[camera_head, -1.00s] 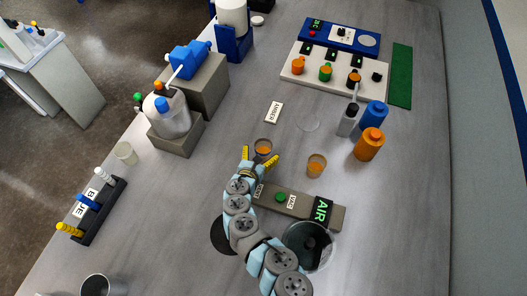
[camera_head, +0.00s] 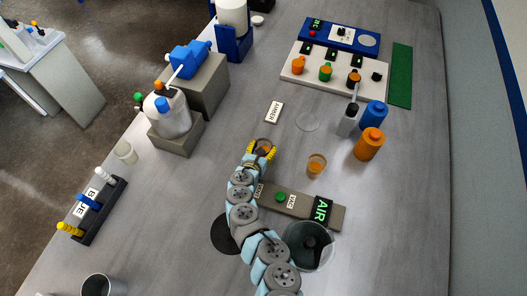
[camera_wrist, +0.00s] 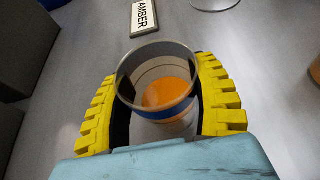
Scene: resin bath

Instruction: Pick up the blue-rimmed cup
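The cup (camera_head: 264,144) is clear, with amber liquid inside, and stands upright on the grey bench. In the wrist view a blue band circles the cup (camera_wrist: 165,113) below its grey-looking rim. My gripper (camera_head: 263,150) has its yellow fingers on both sides of the cup. In the wrist view the gripper (camera_wrist: 160,105) looks closed in on the cup wall, with the dark inner pads against its sides. The cup's lower part is partly hidden by my gripper. No lift off the bench shows.
A second amber cup (camera_head: 316,166) stands close on the right. An AMBER label (camera_head: 274,112) and a clear disc (camera_head: 307,122) lie beyond. A grey AIR block (camera_head: 300,205) and a dark bucket (camera_head: 308,246) are nearer. Orange (camera_head: 368,145) and blue (camera_head: 373,115) bottles stand right.

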